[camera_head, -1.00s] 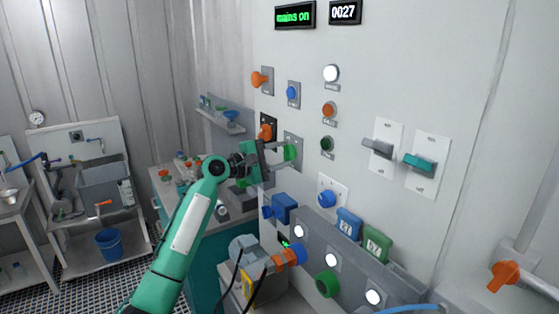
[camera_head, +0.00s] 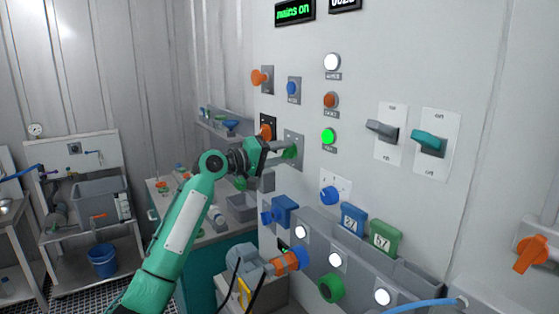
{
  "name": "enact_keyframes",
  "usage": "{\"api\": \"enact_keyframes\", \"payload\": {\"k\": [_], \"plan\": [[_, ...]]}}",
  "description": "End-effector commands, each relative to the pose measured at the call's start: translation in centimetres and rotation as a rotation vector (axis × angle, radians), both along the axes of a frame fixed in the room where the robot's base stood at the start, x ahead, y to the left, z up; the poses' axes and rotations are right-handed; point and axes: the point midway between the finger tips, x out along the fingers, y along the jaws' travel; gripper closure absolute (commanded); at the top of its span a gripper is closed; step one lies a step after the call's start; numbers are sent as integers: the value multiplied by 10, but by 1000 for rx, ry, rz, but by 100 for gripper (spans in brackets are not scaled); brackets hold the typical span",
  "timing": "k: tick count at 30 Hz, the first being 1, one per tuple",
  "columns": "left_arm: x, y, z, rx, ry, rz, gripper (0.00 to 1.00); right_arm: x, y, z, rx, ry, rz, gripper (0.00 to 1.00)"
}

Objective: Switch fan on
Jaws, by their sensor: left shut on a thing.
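My left gripper (camera_head: 280,146) reaches in from the left to the wall panel. It is shut on a green switch (camera_head: 290,154) on a small grey plate (camera_head: 297,139). The fingers partly hide the switch. A green lamp (camera_head: 328,136) to the right of the plate glows brightly. No fan can be made out, and no label naming one is readable. My right gripper is not in view.
An orange knob (camera_head: 265,130) sits just left of the gripped switch, with a blue knob (camera_head: 292,89) above. Two large levers, grey (camera_head: 380,129) and teal (camera_head: 428,141), are to the right. A blue knob (camera_head: 328,194) and pump-like machine (camera_head: 246,255) are below.

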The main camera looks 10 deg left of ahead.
Motion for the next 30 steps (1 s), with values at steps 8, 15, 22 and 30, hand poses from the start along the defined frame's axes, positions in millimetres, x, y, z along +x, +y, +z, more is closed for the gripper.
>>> {"api": "enact_keyframes", "payload": {"k": [8, 15, 22, 30], "plan": [[0, 0, -3, 53, -46, -1, 81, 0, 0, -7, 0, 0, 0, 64], [0, -1, -3, 62, -54, -2, 81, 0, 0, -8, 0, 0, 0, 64], [0, -1, -3, 62, -54, -2, 56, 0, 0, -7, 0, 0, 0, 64], [0, 0, -2, 59, -55, -1, 36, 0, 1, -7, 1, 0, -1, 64]]}}
